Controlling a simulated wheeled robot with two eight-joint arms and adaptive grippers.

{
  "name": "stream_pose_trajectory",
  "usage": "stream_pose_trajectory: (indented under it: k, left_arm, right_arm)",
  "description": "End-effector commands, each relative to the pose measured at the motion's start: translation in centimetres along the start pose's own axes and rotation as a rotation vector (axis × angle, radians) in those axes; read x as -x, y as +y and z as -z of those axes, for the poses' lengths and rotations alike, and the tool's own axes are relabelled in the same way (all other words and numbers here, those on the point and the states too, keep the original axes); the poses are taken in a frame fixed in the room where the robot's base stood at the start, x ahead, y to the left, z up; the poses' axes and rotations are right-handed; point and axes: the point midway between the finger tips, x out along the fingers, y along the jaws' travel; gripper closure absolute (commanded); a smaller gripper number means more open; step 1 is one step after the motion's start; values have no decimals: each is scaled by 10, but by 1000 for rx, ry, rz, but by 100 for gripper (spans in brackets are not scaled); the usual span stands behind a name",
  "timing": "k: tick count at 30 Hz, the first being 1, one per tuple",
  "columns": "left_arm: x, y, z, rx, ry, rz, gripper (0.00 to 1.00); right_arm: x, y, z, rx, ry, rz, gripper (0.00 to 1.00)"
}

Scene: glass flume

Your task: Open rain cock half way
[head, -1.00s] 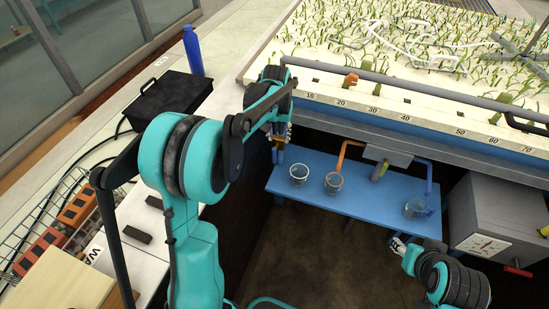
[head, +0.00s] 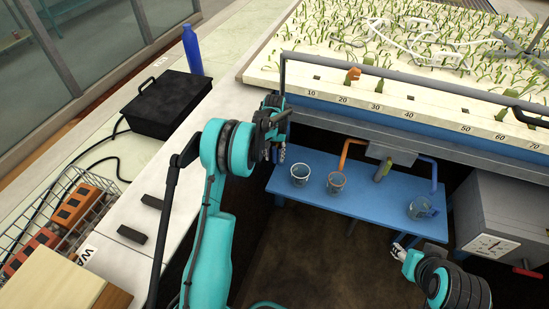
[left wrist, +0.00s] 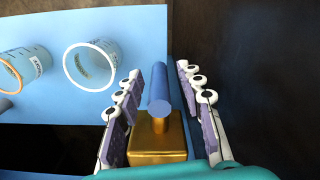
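A brass block (left wrist: 158,140) with a blue rod-like lever (left wrist: 159,92) shows in the left wrist view and looks like the cock. My left gripper (left wrist: 160,75) is open, with one finger on each side of the lever and dark gaps between. In the head view my left gripper (head: 277,151) is at the left end of the blue bench, below the flume's edge, and hides the cock. My right gripper (head: 398,251) is low, in front of the bench's right end. Its fingers are too small to read.
The blue bench (head: 330,198) holds two glass beakers (head: 300,174) (head: 336,182) at left and a jug (head: 419,208) at right. A grey box with a dial (head: 491,243) stands at right. The numbered flume edge (head: 420,111) overhangs the bench.

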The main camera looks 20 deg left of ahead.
Motion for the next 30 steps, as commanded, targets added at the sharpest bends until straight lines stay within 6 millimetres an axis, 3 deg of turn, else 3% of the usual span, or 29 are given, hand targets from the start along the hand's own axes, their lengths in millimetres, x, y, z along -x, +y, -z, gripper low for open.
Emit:
stream_pose_trajectory:
  k: [9,10,14,21,30]
  left_arm:
    - [-5,0,0,0,0,0,62]
    - [-5,0,0,0,0,0,65]
    - [-4,0,0,0,0,0,99]
    - [-5,0,0,1,-3,-15,100]
    - [-4,6,-2,2,-46,-224,100]
  right_arm:
    - [-1,0,-1,0,0,0,57]
    - [-1,0,-1,0,0,0,57]
    - [-1,0,-1,0,0,0,57]
    - [-1,0,-1,0,0,0,57]
    - [-1,0,-1,0,0,0,57]
